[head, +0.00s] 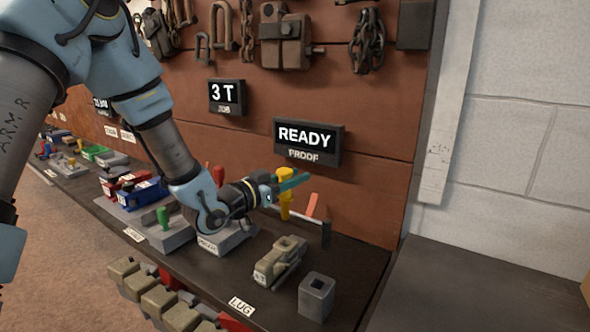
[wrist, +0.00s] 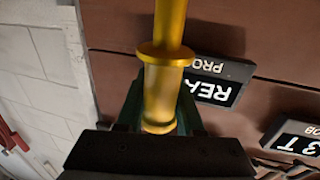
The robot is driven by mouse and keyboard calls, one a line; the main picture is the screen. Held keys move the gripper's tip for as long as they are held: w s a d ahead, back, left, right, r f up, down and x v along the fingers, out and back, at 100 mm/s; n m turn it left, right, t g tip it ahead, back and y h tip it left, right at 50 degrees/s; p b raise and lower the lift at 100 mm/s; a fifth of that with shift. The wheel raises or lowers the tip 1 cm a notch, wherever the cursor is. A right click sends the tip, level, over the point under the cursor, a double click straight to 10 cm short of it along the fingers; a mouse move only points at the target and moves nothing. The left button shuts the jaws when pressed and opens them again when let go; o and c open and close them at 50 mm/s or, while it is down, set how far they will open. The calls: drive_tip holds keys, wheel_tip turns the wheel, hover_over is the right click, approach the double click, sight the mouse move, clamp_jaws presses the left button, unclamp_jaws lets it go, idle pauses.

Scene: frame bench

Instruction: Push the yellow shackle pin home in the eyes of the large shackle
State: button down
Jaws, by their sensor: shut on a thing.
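The yellow shackle pin (head: 285,205) is held upright in the teal jaws of my gripper (head: 291,183), above the back of the bench. In the wrist view the pin (wrist: 160,95) lies between the two jaws (wrist: 160,112), with its round collar just beyond them and its thinner shaft running out of the top of the picture. I cannot pick out the large shackle with its eyes for certain. Shackles (head: 222,25) hang on the board above. Whether the pin's lower end touches anything is unclear in the head view.
An olive metal part (head: 279,262) stands by the LUG label, with a grey square socket (head: 316,297) at its right. A green-handled pin (head: 163,218) stands in a block at left. An orange-handled tool (head: 312,205) is close behind the yellow pin. The READY sign (head: 308,136) is above.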

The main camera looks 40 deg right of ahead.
drive_tip(key=shift+b, duration=0.3)
drive_tip(key=shift+f+b, duration=2.55)
drive_tip(key=shift+f, duration=0.35)
drive_tip(key=shift+b, duration=0.6)
drive_tip(key=shift+f+b, duration=1.15)
drive_tip(key=shift+f, duration=0.1)
drive_tip(key=shift+c, duration=2.3)
unclamp_jaws()
drive_tip(key=shift+a, duration=0.1)
drive_tip(key=a+b, duration=0.1)
drive_tip(key=a, duration=0.9)
drive_tip(key=shift+s+a+b, duration=0.15)
drive_tip(key=shift+a+b, duration=0.2)
drive_tip(key=shift+b, duration=0.05)
drive_tip(key=shift+c, duration=0.2)
